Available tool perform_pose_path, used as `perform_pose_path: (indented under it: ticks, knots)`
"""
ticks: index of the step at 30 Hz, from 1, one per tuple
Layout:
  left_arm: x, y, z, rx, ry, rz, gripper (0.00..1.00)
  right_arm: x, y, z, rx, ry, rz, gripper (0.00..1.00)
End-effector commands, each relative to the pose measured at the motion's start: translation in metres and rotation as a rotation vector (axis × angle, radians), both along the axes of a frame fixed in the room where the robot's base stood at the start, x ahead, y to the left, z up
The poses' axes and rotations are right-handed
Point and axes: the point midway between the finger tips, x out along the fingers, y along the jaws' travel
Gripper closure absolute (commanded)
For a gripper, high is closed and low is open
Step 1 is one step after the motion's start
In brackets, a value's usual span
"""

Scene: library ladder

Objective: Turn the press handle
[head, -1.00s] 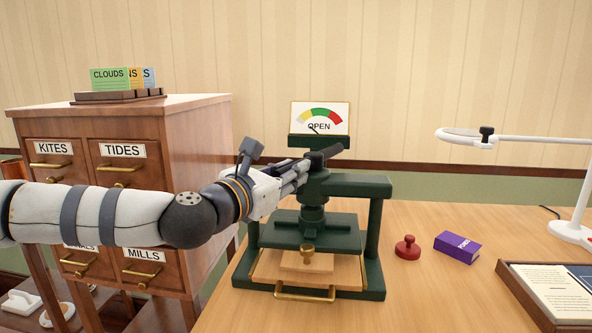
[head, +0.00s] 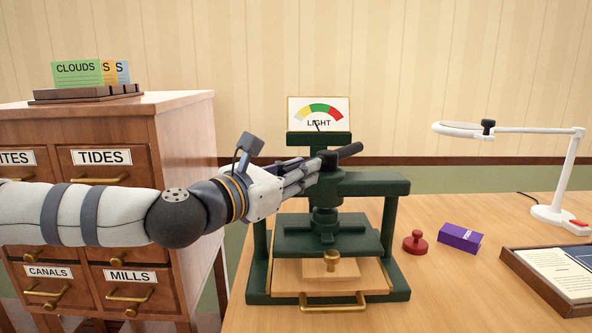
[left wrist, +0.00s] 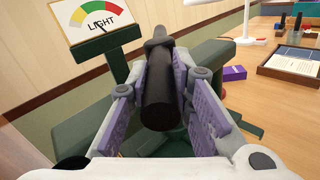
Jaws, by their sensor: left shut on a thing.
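The green press (head: 393,238) stands on the wooden table. Its dark press handle (head: 348,151) sticks out to the upper right at the top of the press. My left gripper (head: 316,168) is shut on the handle, coming from the left. In the left wrist view the handle (left wrist: 160,90) lies between the purple-lined fingers of the left gripper (left wrist: 163,78). The dial (head: 319,114) above the press reads LIGHT, and its needle points near the green band. The dial also shows in the left wrist view (left wrist: 98,18). My right gripper is not in view.
A card cabinet (head: 185,150) stands close on the left, behind my left arm. A red stamp (head: 415,242), a purple box (head: 460,237), a white lamp (head: 553,212) and a framed tray (head: 510,262) are on the table to the right.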

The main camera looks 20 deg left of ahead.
Motion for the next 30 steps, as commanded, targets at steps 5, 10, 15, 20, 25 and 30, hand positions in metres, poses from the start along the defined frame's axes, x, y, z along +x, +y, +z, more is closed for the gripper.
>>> perform_pose_path:
  ticks: [5, 10, 15, 20, 25, 30]
  knots:
    - [0.000, -0.001, -0.001, 0.000, 0.002, -0.004, 1.00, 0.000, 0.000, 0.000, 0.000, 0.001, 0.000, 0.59]
    - [0.000, -0.001, -0.001, 0.000, 0.002, -0.004, 1.00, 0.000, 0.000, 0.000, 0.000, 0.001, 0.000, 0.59]
    - [0.000, -0.001, -0.001, 0.000, 0.002, -0.004, 0.69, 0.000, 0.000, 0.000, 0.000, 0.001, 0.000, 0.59]
    - [-0.001, -0.002, -0.001, 0.000, 0.003, -0.005, 0.60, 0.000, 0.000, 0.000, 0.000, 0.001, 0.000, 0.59]
    - [0.000, -0.001, -0.001, 0.000, 0.002, -0.004, 0.60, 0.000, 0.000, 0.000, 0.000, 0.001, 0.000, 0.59]
    - [-0.011, 0.004, 0.000, -0.002, 0.000, -0.002, 0.60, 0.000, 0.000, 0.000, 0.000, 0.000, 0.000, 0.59]
